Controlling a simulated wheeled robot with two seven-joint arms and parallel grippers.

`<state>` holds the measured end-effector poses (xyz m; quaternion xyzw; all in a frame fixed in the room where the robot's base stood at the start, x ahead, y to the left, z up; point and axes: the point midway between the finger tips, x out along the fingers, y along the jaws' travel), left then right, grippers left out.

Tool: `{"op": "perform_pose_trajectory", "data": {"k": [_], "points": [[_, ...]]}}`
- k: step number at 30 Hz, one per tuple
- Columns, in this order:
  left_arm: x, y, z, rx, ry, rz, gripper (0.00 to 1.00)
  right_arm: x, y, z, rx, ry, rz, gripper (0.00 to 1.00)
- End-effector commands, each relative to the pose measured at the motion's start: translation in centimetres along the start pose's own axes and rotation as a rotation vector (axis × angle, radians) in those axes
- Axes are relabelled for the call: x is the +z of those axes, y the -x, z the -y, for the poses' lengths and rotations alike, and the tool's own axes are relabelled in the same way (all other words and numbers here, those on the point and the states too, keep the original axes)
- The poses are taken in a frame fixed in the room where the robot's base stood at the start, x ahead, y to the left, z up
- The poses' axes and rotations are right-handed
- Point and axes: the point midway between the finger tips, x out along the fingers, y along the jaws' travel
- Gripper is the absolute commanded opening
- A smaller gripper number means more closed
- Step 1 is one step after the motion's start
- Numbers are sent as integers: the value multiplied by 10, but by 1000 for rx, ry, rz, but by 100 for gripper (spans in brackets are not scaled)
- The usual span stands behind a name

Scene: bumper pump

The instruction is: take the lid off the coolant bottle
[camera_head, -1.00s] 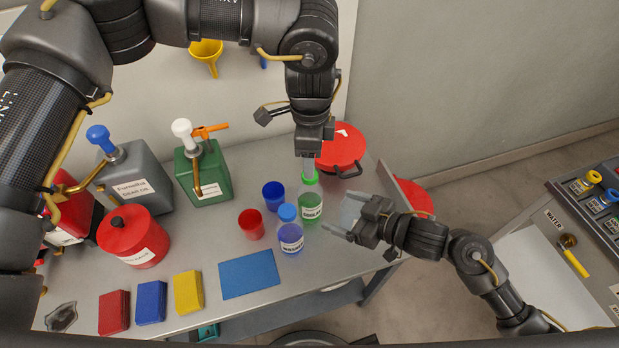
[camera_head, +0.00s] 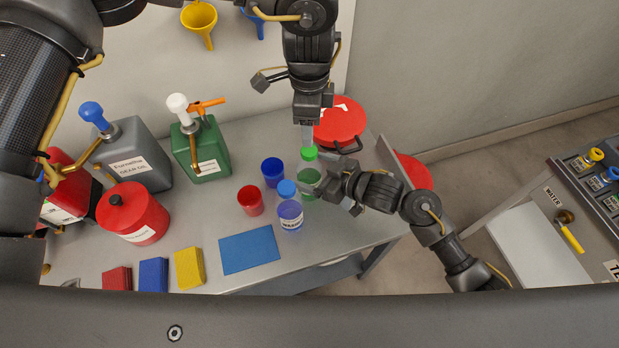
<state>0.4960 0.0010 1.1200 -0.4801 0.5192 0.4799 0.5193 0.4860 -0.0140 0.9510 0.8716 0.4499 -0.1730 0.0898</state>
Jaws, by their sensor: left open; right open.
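The coolant bottle (camera_head: 308,184) is green and stands upright near the right part of the bench. Its bright green lid (camera_head: 309,153) sits on top. My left gripper (camera_head: 307,143) points straight down at the lid, open, its fingertips at or just above the lid; the exact gap is hard to see. My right gripper (camera_head: 323,183) comes from the right, open, with its fingers reaching to the bottle's body. Its hand hides part of the bottle and label, and I cannot tell whether the fingers touch it.
A water bottle (camera_head: 290,213) with a blue lid stands close in front-left of the coolant bottle. A blue cup (camera_head: 273,172) and a red cup (camera_head: 251,201) are to the left. A red round lidded container (camera_head: 341,121) is behind. A blue mat (camera_head: 249,251) lies in front.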

Motion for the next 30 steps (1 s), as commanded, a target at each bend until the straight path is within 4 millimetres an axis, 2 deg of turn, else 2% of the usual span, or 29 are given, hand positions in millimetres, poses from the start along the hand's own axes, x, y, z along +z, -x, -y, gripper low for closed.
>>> {"op": "perform_pose_trajectory", "data": {"k": [6,16,30], "points": [[0,0,0,0,0,0,55,0,-18,0,-1,0,0,86],[0,0,0,0,0,0,55,0,-20,0,0,0,1,85],[0,0,0,0,0,0,55,0,-19,0,0,0,1,23]]}}
